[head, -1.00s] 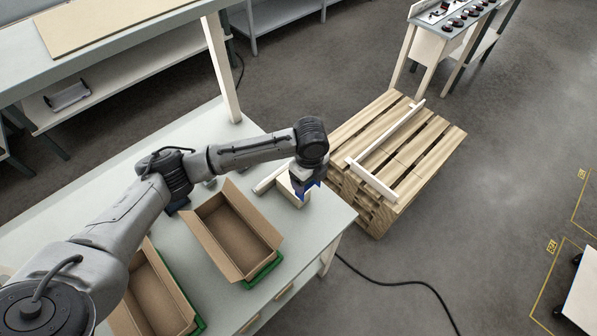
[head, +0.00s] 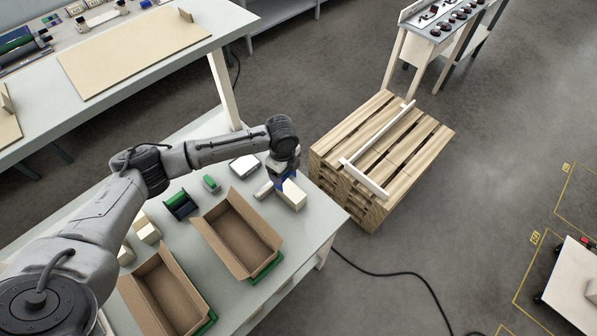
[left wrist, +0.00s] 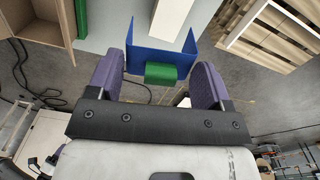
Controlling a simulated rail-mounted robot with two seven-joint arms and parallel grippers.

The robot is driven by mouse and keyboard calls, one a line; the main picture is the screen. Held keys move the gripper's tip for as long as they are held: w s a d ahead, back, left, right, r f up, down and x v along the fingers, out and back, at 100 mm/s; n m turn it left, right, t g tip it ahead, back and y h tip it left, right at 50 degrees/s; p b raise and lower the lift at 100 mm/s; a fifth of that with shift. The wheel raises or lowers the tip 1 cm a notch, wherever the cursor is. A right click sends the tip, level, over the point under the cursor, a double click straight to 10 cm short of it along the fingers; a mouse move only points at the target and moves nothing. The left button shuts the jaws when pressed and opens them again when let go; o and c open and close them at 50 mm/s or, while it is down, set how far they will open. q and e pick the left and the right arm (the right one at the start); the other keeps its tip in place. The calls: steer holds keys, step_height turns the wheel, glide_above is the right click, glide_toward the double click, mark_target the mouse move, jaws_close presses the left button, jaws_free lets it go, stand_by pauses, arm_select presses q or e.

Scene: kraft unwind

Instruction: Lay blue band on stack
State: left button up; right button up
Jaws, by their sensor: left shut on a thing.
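My left gripper (head: 281,180) is above the grey table, close to a cream block (head: 293,194). In the left wrist view the gripper (left wrist: 158,74) is shut on the blue band (left wrist: 155,60), a U-shaped piece with a green part (left wrist: 168,73) at its middle. A little of the blue band (head: 279,183) shows in the head view, mostly hidden by the gripper. The cream block shows beyond the band in the left wrist view (left wrist: 172,16). Whether band and block touch cannot be told. My right gripper is not in view.
Two open cardboard boxes (head: 236,238) (head: 160,292) stand on the table (head: 316,208). A green and dark piece (head: 180,205) and a small green piece (head: 211,184) lie behind them. Stacked wooden pallets (head: 375,150) with white strips stand to the right. A black cable lies on the floor.

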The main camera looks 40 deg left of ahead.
arm_select(q)
steer(key=shift+w+a+f, duration=0.1)
steer(key=shift+w+f, duration=0.45)
steer(key=shift+w+d+f+m, duration=0.1)
steer(key=shift+w+d+m, duration=0.2)
steer(key=shift+w+m, duration=0.35)
steer(key=shift+s, duration=0.2)
steer(key=shift+f+b, duration=0.2)
steer(key=shift+b, duration=0.1)
steer(key=shift+f+b, duration=1.45)
steer(key=shift+b, duration=0.3)
steer(key=b, duration=0.6)
glide_above(291, 190)
steer(key=shift+a+f, duration=0.1)
steer(key=shift+f, duration=3.5)
steer(key=shift+f+b, duration=0.3)
steer(key=shift+f, duration=0.35)
